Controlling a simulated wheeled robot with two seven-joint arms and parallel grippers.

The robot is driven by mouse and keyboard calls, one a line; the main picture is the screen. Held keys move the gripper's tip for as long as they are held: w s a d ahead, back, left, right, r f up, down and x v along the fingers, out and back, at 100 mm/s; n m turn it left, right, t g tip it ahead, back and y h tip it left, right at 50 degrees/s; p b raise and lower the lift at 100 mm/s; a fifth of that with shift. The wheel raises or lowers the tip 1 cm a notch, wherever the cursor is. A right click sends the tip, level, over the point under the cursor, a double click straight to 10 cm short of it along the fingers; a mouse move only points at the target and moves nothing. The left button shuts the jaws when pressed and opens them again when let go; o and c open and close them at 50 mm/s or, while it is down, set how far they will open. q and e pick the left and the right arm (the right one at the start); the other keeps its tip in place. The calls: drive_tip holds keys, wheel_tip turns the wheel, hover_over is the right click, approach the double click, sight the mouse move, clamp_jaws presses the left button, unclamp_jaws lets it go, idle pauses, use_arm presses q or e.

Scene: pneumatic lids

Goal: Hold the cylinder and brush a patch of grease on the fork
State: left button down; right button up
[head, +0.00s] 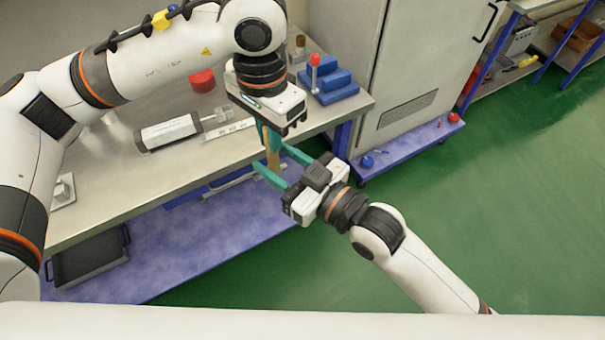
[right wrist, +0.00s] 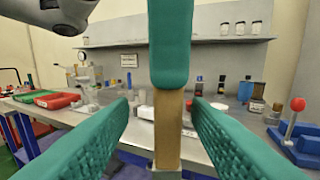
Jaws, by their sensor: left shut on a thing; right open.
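The pneumatic cylinder (head: 170,132) lies on the steel bench, pale and boxy, its rod and fork (head: 222,115) pointing right. My left gripper (head: 268,135) is shut on a tan wooden stick, apparently the brush (head: 273,160), which hangs upright past the bench's front edge. In the right wrist view the brush (right wrist: 168,130) shows below a green finger, with a grey part at its lower end; its bristles are not visible. My right gripper (head: 282,166) is open, its fingers on either side of the brush, with gaps between. No grease patch can be made out.
A red round container (head: 202,80) stands on the bench behind the cylinder. A blue block stand with a red knob (head: 315,60) is at the bench's right end, near a grey cabinet (head: 385,70). A dark tray (head: 90,260) lies on the lower shelf.

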sight(273, 159)
drive_tip(key=shift+x, duration=2.05)
drive_tip(key=shift+c, duration=0.2)
drive_tip(key=shift+s, duration=0.1)
clamp_jaws()
use_arm(q)
drive_tip(key=c, duration=1.4)
unclamp_jaws()
drive_tip(key=shift+o, duration=0.2)
